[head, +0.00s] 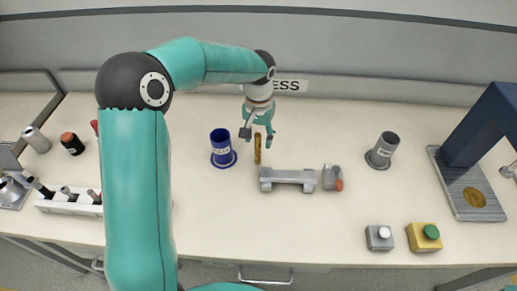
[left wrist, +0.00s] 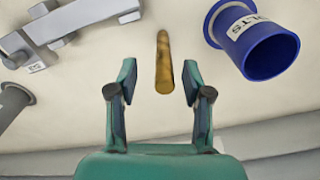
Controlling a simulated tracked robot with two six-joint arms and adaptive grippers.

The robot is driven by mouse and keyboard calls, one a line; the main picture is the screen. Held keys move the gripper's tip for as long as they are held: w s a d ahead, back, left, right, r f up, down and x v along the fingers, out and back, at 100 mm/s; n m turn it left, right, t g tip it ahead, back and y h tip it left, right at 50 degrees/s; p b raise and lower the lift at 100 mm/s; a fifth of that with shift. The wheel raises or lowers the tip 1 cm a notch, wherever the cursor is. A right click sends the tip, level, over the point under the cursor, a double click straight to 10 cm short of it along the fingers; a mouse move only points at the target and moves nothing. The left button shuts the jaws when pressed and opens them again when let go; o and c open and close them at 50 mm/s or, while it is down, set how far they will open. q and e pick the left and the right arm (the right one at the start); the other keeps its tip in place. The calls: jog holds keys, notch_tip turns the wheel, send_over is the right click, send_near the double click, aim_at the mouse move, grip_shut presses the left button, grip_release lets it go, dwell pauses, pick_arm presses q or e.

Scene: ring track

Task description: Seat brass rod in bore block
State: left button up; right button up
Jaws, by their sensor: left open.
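The brass rod (head: 257,152) is a thin gold cylinder near the middle of the table; it looks upright, but I cannot tell what holds it. My left gripper (head: 258,133) is at the rod's upper end in the head view, open and empty. In the left wrist view, the rod (left wrist: 163,62) shows between the open fingers (left wrist: 160,92), with a gap on each side. A grey block with feet (head: 288,176), which looks like the bore block, lies just right of and nearer than the rod. It also shows at the upper left in the left wrist view (left wrist: 88,20). My right gripper is out of view.
A blue cup (head: 221,150) stands close left of the rod. A grey piece with a red tip (head: 332,179) sits beside the block. A grey cup (head: 382,151), two button boxes (head: 424,238) and a dark blue press (head: 481,135) are at the right. A white rack (head: 68,204) is at the left.

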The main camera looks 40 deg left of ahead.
aim_at(258, 147)
pick_arm(q)
jog(key=shift+w+a+f+p, duration=0.15)
jog(key=shift+f+p, duration=0.15)
jog(key=shift+f, duration=1.1)
jog(key=shift+a+f+p, duration=0.1)
jog(key=shift+f+p, duration=0.15)
jog(key=shift+f, duration=1.15)
jog(key=shift+w, duration=0.1)
grip_shut()
